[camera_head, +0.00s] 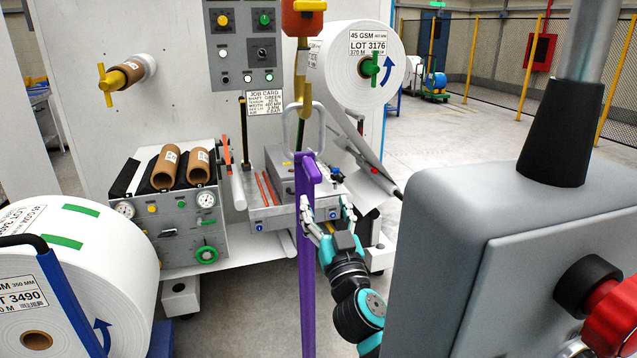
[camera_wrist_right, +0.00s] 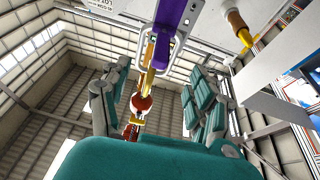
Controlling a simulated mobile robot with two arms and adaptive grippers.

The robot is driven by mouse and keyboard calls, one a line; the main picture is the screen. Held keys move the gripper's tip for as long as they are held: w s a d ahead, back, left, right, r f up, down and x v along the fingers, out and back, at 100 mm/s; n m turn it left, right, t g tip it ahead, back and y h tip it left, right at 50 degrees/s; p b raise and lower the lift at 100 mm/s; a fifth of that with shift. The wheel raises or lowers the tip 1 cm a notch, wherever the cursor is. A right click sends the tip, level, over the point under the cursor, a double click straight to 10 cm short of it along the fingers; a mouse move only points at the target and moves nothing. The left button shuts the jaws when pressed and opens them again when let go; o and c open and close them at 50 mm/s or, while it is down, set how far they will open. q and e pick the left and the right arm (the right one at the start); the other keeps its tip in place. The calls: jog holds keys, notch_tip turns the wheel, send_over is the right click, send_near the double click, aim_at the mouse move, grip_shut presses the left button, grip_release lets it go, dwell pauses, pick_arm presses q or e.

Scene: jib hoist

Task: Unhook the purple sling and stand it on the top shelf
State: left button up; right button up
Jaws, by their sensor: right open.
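The purple sling (camera_head: 308,270) is a long upright purple bar with a short arm at its top and a grey wire loop (camera_head: 286,125) above it. The loop is at the yellow hook (camera_head: 303,95), which hangs below the orange hoist block (camera_head: 303,18); contact is too small to tell. My right gripper (camera_head: 327,205) is open beside the sling's upper part. In the right wrist view the purple sling (camera_wrist_right: 172,18) shows beyond the open fingers (camera_wrist_right: 155,95), with the hook and block behind. No top shelf can be made out. My left gripper is not in view.
A machine panel with a tray (camera_head: 265,213) stands behind the sling, with a white roll (camera_head: 365,45) above. A large white roll (camera_head: 110,265) is at lower left. A grey cabinet with a red knob (camera_head: 510,260) fills the right. Open floor (camera_head: 440,130) lies beyond.

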send_near(308, 159)
jog(key=b+x, duration=0.2)
jog(key=x, duration=0.2)
jog(key=shift+w+b, duration=0.3)
jog(key=shift+w+a+r+b, duration=0.25)
jog(key=shift+w+r+b, duration=0.05)
jog(key=shift+w, duration=0.35)
